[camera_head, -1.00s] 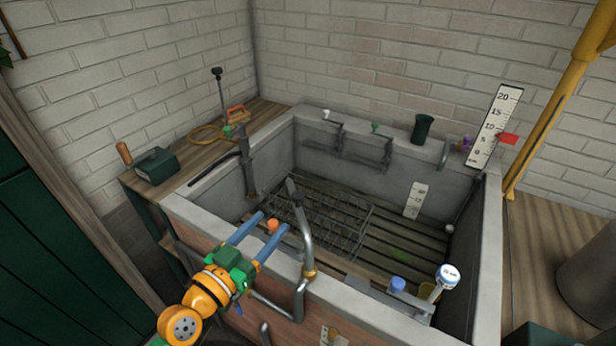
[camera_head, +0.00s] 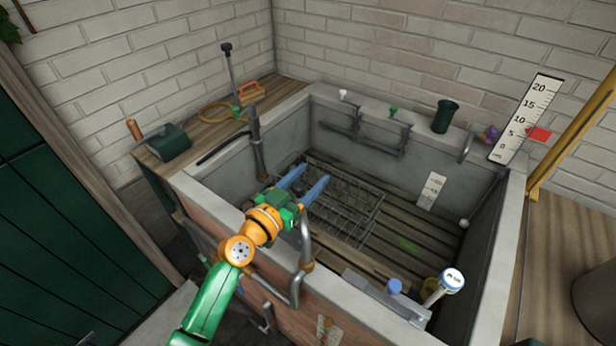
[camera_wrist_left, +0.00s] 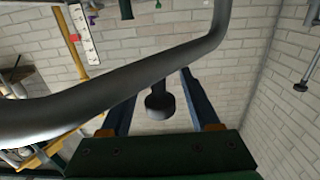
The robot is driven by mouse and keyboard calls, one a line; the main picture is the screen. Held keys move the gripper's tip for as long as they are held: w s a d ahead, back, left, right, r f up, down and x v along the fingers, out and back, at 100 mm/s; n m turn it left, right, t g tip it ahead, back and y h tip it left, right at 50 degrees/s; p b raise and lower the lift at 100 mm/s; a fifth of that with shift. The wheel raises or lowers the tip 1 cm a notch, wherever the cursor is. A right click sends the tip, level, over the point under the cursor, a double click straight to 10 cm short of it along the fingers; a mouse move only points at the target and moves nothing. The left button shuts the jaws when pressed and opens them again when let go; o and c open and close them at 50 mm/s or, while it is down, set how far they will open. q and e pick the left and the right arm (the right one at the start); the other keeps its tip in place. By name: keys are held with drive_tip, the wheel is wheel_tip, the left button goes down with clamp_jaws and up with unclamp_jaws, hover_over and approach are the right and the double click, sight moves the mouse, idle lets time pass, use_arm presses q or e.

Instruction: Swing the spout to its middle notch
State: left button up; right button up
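The spout (camera_head: 306,238) is a bent grey pipe rising from a brass-coloured collar at the trough's front rim. Its upper part is partly hidden behind my left gripper (camera_head: 311,175) in the head view. In the left wrist view the grey pipe (camera_wrist_left: 120,88) crosses close in front of the camera. A dark round knob (camera_wrist_left: 159,101) on a short stem shows between my two blue fingers, with gaps on both sides. My left gripper is open around the knob and does not visibly pinch it. The notches cannot be made out. My right gripper is not in view.
The grey trough (camera_head: 485,265) holds slats and a wire rack (camera_head: 350,205). A white-capped handle (camera_head: 452,280) and blue knob (camera_head: 394,287) are at the front right. A dark green cup (camera_head: 446,116) and a ruler board (camera_head: 527,117) stand at the back. A green box (camera_head: 167,141) is at left.

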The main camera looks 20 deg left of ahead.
use_arm(q)
drive_tip(key=shift+s, duration=0.1)
clamp_jaws()
idle(1.2)
